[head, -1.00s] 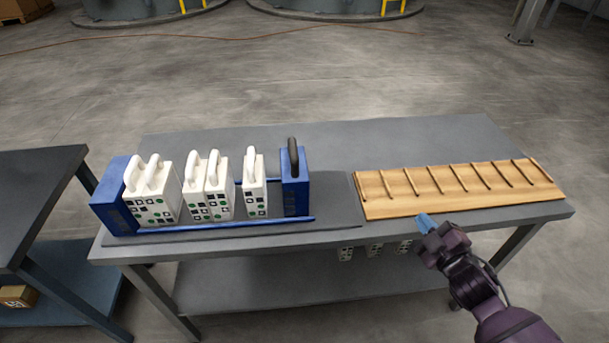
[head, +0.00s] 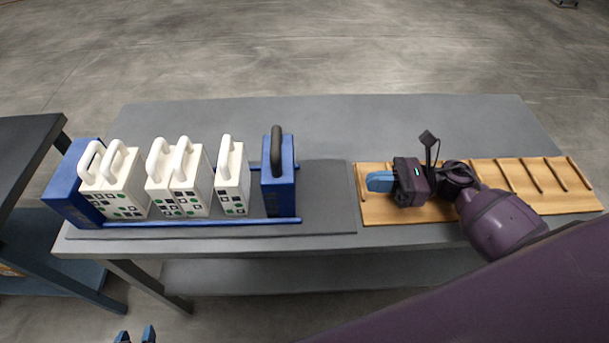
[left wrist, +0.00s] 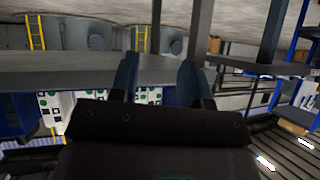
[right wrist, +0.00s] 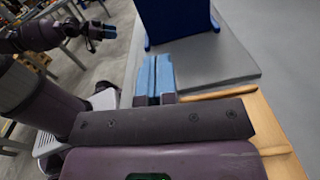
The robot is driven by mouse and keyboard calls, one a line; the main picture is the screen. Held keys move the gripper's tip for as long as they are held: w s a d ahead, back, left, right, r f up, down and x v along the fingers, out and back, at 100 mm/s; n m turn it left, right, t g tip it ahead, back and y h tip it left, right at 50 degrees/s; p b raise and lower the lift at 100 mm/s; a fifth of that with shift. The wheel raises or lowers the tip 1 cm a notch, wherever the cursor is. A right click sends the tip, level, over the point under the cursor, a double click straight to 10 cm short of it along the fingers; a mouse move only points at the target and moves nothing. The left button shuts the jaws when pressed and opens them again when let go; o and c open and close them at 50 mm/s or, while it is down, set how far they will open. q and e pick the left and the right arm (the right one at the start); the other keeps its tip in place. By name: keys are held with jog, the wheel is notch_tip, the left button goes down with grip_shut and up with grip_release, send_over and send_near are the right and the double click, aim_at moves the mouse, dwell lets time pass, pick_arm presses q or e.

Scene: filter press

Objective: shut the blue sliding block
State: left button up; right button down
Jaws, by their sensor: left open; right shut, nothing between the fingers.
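The blue sliding block (head: 278,188) with a black handle stands upright toward the right end of the blue rails (head: 215,222). A gap separates it from the nearest white plate (head: 232,180). Several white handled plates stand between it and the blue end block (head: 72,186) at left. My right gripper (head: 380,182) is shut and empty, above the wooden rack to the right of the sliding block. In the right wrist view its blue fingers (right wrist: 154,78) point toward the block (right wrist: 176,20). My left gripper (head: 136,335) is low, in front of the table; its fingers (left wrist: 155,82) are apart and empty.
The wooden slotted rack (head: 545,195) lies on the right of the grey table (head: 320,118). Bare tabletop lies behind the press and rack. A second dark table (head: 25,140) stands at the left.

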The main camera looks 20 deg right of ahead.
jog(key=shift+s+a+r+n+g, duration=0.1)
jog(key=shift+s+a+n+g, duration=0.3)
jog(key=shift+n, duration=0.3)
jog(key=shift+s, duration=0.2)
jog(key=shift+w, duration=0.1)
jog(key=p+x, duration=0.2)
jog(key=x, duration=1)
jog(key=shift+w+a+r, duration=0.15)
jog(key=shift+w+a, duration=0.2)
jog(key=shift+a, duration=0.35)
pick_arm(q)
jog(key=shift+s+a+r, duration=0.2)
jog(key=shift+s, duration=0.2)
jog(key=shift+s+a+r, duration=0.15)
jog(key=shift+s, duration=0.2)
pick_arm(e)
jog(key=shift+a, duration=0.1)
pick_arm(q)
jog(key=shift+w+r, duration=0.15)
jog(key=shift+w, duration=0.1)
